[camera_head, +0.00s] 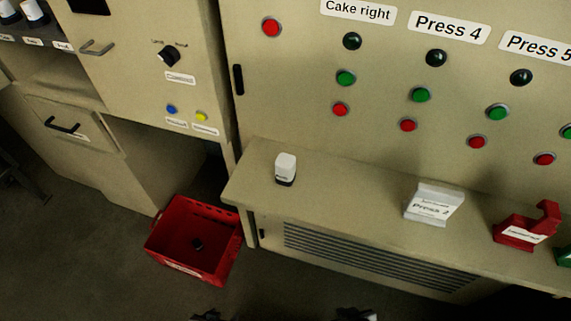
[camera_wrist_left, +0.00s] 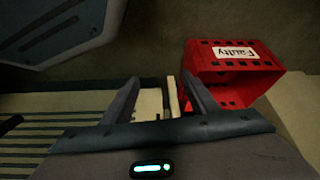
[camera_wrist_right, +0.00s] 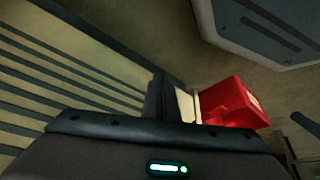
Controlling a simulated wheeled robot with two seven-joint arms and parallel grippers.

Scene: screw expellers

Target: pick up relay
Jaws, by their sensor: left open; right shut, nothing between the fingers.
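A small white block with a black base, which looks like a relay (camera_head: 285,168), stands upright on the cabinet ledge in the head view. My left gripper (camera_head: 207,315) shows at the bottom edge of the head view, below the ledge and apart from the relay. In the left wrist view its fingers (camera_wrist_left: 162,84) are spread and empty. My right gripper (camera_head: 355,314) is also at the bottom edge, farther right. In the right wrist view its fingers (camera_wrist_right: 160,78) are together and empty.
The crate, labelled "Faulty" (camera_wrist_left: 237,53), stands on the floor left of the ledge. A grey-white holder labelled "Press 2" (camera_head: 434,204) and a red holder (camera_head: 527,228) stand farther right on the ledge (camera_head: 345,196). The ledge around the relay is clear. Buttons line the panel above.

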